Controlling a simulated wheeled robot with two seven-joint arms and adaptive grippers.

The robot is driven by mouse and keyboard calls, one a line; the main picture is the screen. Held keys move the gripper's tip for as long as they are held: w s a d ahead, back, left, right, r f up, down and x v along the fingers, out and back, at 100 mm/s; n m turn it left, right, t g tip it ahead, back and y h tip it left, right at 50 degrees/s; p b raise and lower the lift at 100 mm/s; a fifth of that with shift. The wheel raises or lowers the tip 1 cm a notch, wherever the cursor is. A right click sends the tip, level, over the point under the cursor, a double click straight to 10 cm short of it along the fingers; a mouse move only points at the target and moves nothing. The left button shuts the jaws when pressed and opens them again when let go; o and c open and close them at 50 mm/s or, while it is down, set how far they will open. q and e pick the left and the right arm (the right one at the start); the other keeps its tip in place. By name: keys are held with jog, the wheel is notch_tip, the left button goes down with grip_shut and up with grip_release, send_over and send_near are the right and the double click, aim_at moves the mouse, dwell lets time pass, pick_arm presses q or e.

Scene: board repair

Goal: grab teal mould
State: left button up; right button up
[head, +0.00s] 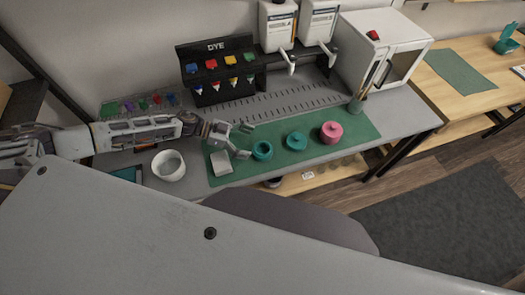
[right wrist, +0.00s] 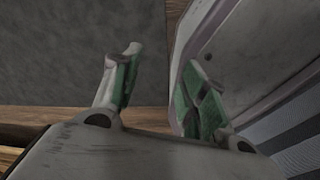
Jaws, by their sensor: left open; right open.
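Two teal mould pieces sit on the green mat (head: 222,180) on the grey bench. One is a round teal piece with a dark opening (head: 262,151); the other is a lid-like teal piece with a knob (head: 296,140) to its right. My left gripper (head: 243,141) is open and empty, just left of the teal piece with the opening, fingers pointing right towards it. Whether it is above or level with the piece is hard to tell. My right gripper (right wrist: 155,95) is open and empty in the right wrist view, over the floor and beside my body.
A pink lidded mould (head: 331,132) stands right of the teal pieces. A pale square block (head: 221,163) and a white bowl (head: 169,165) are on the left. Behind are the dye rack (head: 216,70), two dispensers (head: 277,25) and a white oven-like box (head: 378,52).

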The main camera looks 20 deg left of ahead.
aim_at(269, 148)
pick_arm(q)
jog(key=x, duration=0.2)
jog(key=shift+s+d, duration=0.2)
jog(key=shift+d, duration=0.2)
jog(key=shift+x, duration=1.05)
jog(key=shift+f, duration=0.1)
jog(key=shift+c, duration=0.3)
jog(key=c, duration=1)
jog(key=shift+c, duration=0.7)
jog(key=shift+r, duration=0.4)
notch_tip(269, 148, up, 4)
jog(key=shift+r+p, duration=0.15)
jog(key=shift+p, duration=0.4)
jog(key=shift+r+p, duration=0.3)
jog(key=shift+r, duration=2.15)
pick_arm(e)
jog(key=shift+w+a+r, duration=0.5)
jog(key=shift+a+r, duration=0.25)
jog(key=shift+r, duration=0.1)
